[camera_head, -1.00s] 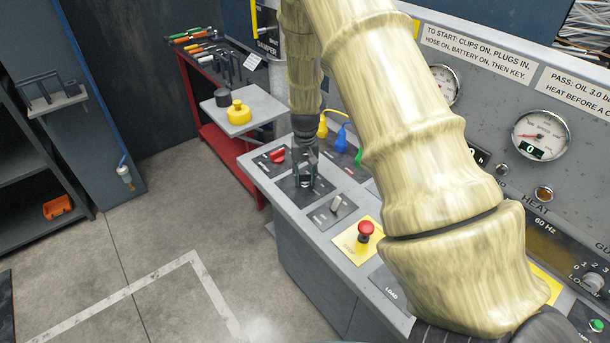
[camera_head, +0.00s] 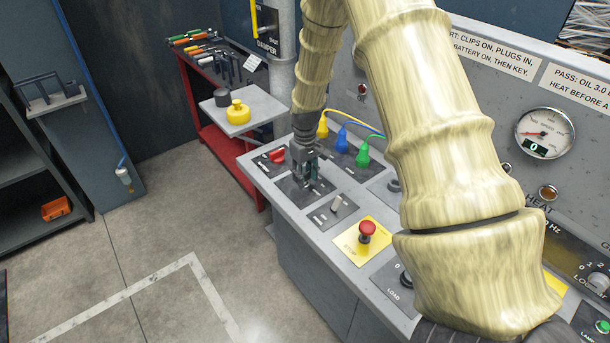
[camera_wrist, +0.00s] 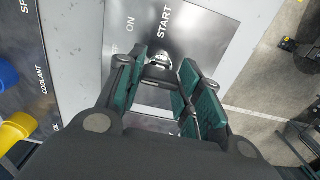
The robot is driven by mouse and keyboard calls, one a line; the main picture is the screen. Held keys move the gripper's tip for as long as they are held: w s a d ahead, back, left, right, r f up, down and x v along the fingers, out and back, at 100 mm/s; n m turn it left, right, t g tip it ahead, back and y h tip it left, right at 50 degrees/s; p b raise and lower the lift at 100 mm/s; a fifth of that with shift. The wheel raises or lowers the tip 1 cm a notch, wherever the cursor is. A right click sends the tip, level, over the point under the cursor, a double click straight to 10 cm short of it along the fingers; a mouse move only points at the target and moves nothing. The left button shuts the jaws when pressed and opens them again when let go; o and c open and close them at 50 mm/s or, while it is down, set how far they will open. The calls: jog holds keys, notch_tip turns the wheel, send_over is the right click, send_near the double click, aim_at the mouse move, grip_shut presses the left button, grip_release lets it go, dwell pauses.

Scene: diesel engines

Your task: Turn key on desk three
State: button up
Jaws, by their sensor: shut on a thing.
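My gripper (camera_head: 310,178) points down over the dark key-switch plate (camera_head: 296,198) on the grey desk (camera_head: 262,182). In the wrist view, the plate (camera_wrist: 198,28) carries the words ON and START. My gripper's green-padded fingers (camera_wrist: 168,85) are around a small silver key (camera_wrist: 159,58) and shut on it. The fingers hide most of the key, so its exact angle is unclear. In the head view the key is hidden behind the fingers.
A red knob (camera_head: 278,156), a grey toggle (camera_head: 337,203) and a red mushroom button (camera_head: 367,230) on a yellow plate stand nearby. Blue (camera_head: 342,140) and green (camera_head: 362,156) plugs with cables rise behind. A red tool cart (camera_head: 226,150) stands left. Open floor lies front left.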

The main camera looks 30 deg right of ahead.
aim_at(306, 173)
dwell(0.5)
jog(key=o, duration=1)
jog(key=shift+d, duration=0.1)
jog(key=shift+r, duration=0.15)
notch_tip(306, 173, up, 12)
jog(key=shift+f, duration=0.1)
